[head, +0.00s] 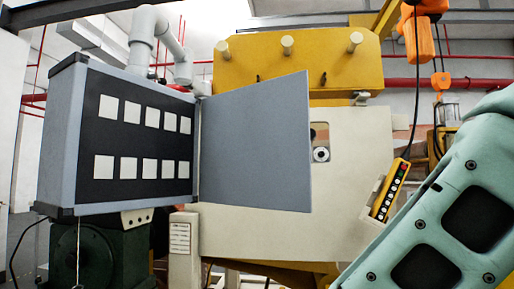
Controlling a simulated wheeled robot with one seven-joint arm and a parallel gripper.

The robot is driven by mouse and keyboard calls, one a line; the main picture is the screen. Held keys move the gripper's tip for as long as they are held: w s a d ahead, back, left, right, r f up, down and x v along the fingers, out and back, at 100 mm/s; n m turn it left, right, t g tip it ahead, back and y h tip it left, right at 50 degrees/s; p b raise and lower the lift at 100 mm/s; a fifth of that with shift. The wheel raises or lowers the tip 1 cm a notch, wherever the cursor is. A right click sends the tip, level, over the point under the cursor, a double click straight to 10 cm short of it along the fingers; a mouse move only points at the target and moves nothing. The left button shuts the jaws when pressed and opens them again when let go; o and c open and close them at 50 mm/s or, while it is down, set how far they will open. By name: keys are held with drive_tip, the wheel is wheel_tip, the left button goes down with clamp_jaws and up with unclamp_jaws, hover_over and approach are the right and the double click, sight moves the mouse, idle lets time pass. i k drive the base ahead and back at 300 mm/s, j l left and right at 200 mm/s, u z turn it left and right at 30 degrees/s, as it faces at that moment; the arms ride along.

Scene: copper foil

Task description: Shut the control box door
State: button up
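The control box (60,135) is a grey box at the left, on a dark green stand. Its black front panel (140,138) carries two rows of white squares. The door (255,145) is a flat grey panel, standing open to the right of the box, with its left edge at the box's right side. The door's right edge is free. My teal arm link fills the lower right corner, apart from the door in the picture. My gripper is outside the view.
Behind the door stands a cream and yellow machine (355,150). A yellow button pendant (390,190) hangs on its right side near my arm. An orange hoist (420,40) hangs at upper right. A white pipe (150,30) rises behind the box.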

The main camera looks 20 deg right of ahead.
sight(255, 150)
drive_tip(key=i+l, duration=0.35)
drive_tip(key=l, duration=0.2)
drive_tip(key=i+l, duration=0.75)
drive_tip(key=l, duration=0.3)
drive_tip(key=i+l, duration=0.35)
drive_tip(key=l, duration=0.2)
drive_tip(key=i+l+u, duration=0.2)
drive_tip(key=l+u, duration=0.15)
drive_tip(key=i+l+u, duration=0.15)
drive_tip(key=l+u, duration=0.2)
drive_tip(key=i+l+u, duration=0.1)
drive_tip(key=l+u, duration=0.3)
drive_tip(key=u, duration=0.9)
